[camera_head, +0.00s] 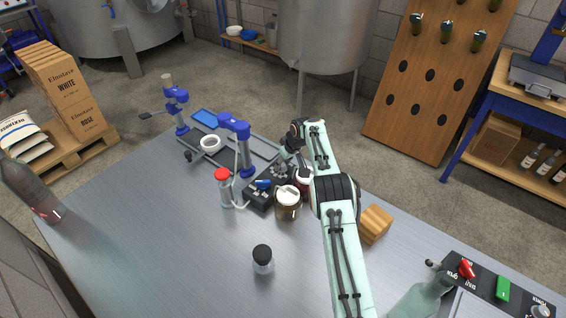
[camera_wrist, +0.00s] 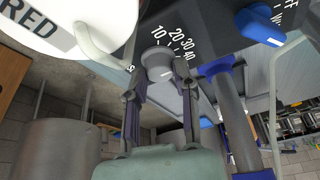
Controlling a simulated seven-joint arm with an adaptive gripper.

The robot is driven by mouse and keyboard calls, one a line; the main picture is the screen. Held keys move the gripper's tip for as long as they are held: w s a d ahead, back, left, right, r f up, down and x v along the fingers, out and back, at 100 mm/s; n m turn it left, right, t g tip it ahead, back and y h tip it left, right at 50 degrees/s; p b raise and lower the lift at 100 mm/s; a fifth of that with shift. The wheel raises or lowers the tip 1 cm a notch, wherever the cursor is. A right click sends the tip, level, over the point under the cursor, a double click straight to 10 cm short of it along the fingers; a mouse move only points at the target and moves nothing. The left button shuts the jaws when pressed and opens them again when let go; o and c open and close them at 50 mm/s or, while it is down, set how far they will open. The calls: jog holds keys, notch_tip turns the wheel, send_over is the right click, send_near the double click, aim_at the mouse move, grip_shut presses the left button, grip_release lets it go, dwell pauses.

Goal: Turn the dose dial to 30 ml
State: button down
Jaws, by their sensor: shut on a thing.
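The dose dial (camera_wrist: 158,64) is a round grey knob on a dark panel in the wrist view. White numbers 10, 20, 30 and 40 are printed around its edge. My gripper (camera_wrist: 160,88) is shut on the dial, with one finger at each side of it. I cannot tell surely which number the dial's mark points to. In the head view my gripper (camera_head: 288,155) is at the far end of the dark control box (camera_head: 258,200), and the dial is not clearly seen there.
A blue knob (camera_wrist: 260,24) sits on the same panel. A wooden block (camera_head: 376,224) is right of my arm. The front left table is mostly clear.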

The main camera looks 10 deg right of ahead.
dwell(0.3)
jog(key=c, duration=0.8)
grip_release()
jog(key=shift+c, duration=0.2)
jog(key=v, duration=1.2)
